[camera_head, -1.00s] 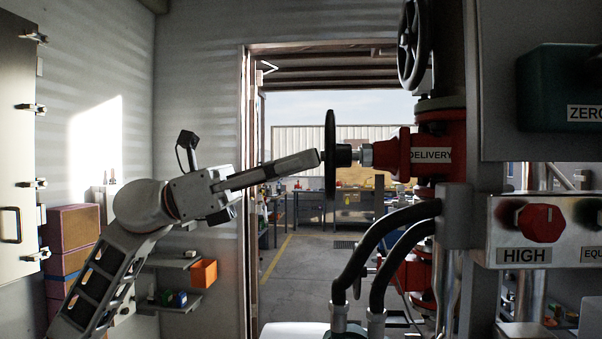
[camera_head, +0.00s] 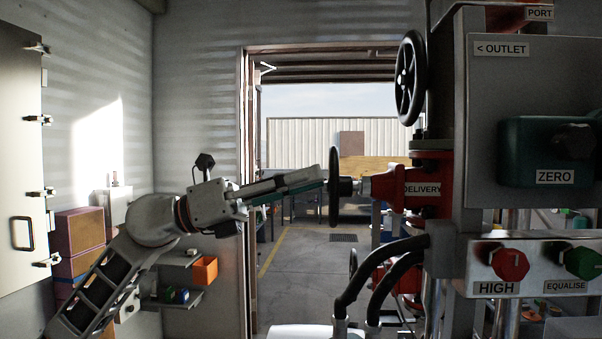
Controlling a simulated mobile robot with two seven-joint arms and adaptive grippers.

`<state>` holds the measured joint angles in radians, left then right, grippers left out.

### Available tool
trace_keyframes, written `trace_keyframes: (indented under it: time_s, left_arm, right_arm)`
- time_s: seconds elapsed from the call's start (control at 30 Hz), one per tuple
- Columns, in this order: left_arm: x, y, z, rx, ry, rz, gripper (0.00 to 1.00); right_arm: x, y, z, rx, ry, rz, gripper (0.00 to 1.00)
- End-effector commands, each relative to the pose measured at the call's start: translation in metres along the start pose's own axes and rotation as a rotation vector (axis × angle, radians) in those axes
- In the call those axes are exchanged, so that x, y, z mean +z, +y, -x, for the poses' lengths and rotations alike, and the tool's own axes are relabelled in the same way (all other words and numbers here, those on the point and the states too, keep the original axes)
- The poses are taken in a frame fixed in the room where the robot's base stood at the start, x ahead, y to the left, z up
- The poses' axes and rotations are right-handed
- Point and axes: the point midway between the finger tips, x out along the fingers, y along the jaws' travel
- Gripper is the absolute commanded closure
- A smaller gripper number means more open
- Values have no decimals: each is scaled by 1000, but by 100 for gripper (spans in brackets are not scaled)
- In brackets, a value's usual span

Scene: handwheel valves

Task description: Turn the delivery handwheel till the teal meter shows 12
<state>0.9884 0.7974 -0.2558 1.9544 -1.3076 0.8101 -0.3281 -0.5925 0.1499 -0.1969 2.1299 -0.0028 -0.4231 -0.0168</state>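The delivery handwheel (camera_head: 333,187) is black and seen edge-on, on the left end of the red valve body labelled DELIVERY (camera_head: 421,189). My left gripper (camera_head: 318,176) points right, with its fingertips at the near face of the wheel; I cannot tell whether they touch it. The fingers look close together, but whether they are shut or hold anything is unclear. A dark teal housing (camera_head: 530,150) labelled ZERO is at the right; no reading shows on it. My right gripper is not in view.
Another black handwheel (camera_head: 410,78) stands above the valve. Red HIGH (camera_head: 509,264) and green EQUALISE (camera_head: 583,262) knobs sit on a panel at lower right. Black hoses (camera_head: 372,275) curve below the valve. An open doorway lies behind; shelves with an orange bin (camera_head: 204,269) are at left.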

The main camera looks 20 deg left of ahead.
Motion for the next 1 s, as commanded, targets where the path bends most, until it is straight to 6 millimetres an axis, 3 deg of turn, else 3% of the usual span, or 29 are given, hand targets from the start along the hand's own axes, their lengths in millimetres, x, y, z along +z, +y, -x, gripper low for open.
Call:
trace_keyframes:
  time_s: [0.27,0.7,1.0]
  left_arm:
    - [-2,2,4,1,1,1,73]
    - [8,3,37,2,2,1,73]
    - [11,1,39,0,1,-1,73]
  right_arm:
    - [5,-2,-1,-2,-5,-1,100]
    - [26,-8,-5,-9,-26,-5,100]
    - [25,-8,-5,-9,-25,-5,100]
